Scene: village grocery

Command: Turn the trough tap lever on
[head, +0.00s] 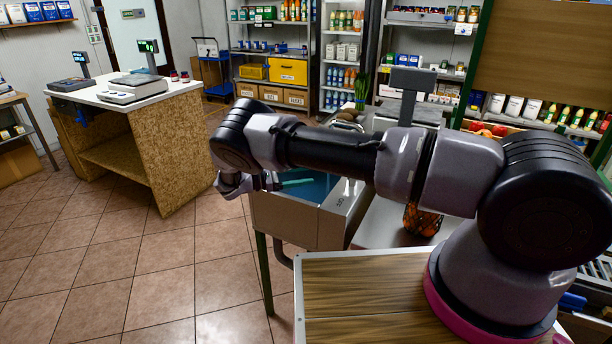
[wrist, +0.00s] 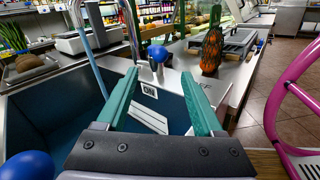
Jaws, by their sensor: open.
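The trough (head: 297,222) is a steel basin with a blue inside, partly behind my arm in the head view. In the wrist view, a lever with a blue ball knob (wrist: 157,53) stands on its steel rim, beyond my fingertips and roughly between them in the picture. An ON label (wrist: 149,91) sits below it. In the head view my gripper (head: 290,183) is over the trough; the lever is hidden there.
Another blue ball (wrist: 25,166) shows close at lower left; what it belongs to is unclear. An orange-patterned item (wrist: 212,50) stands on the counter beyond the rim. A scale (head: 135,87) sits on the checkout counter (head: 165,140). The tiled floor (head: 150,265) at left is clear.

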